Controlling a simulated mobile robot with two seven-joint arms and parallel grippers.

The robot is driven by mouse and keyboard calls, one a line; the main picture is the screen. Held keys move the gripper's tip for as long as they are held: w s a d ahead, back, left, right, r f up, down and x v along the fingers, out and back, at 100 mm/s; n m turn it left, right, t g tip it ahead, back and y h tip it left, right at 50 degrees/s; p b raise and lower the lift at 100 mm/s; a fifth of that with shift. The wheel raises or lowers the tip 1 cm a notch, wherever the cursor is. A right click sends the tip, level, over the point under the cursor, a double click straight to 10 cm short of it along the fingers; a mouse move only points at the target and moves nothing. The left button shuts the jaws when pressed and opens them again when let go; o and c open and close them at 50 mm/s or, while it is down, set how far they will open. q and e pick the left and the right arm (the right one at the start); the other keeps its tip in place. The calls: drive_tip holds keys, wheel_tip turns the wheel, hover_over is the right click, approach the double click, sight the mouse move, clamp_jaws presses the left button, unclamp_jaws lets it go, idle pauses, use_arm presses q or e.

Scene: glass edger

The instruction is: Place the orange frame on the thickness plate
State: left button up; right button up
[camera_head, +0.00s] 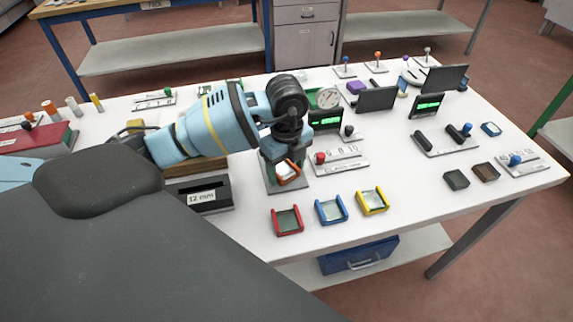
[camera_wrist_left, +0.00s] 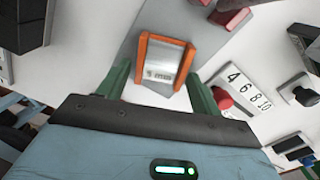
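The orange frame (camera_head: 289,172), a U-shaped frame around a clear pane, is below my left gripper (camera_head: 284,160) in the head view. In the left wrist view the orange frame (camera_wrist_left: 165,64) shows just ahead of and between the green fingers of my left gripper (camera_wrist_left: 158,76). The fingers are apart, with narrow gaps seeming to show beside the frame. A grey plate (camera_head: 287,188) lies under the frame; it also shows in the left wrist view (camera_wrist_left: 200,25). Whether the frame rests fully on it is hard to tell. My right gripper is not in view.
Red (camera_head: 288,221), blue (camera_head: 331,210) and yellow (camera_head: 373,202) frames lie near the front table edge. A numbered plate with a red knob (camera_head: 320,157) stands close to the right of my gripper. A dark "12 mm" block (camera_head: 203,196) is to the left.

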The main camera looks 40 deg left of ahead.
sight(287, 174)
use_arm(q)
drive_tip(key=shift+o, duration=0.6)
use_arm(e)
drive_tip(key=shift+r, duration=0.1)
use_arm(q)
wheel_tip(287, 174, up, 12)
drive_tip(key=p, duration=0.1)
drive_tip(key=shift+r, duration=0.15)
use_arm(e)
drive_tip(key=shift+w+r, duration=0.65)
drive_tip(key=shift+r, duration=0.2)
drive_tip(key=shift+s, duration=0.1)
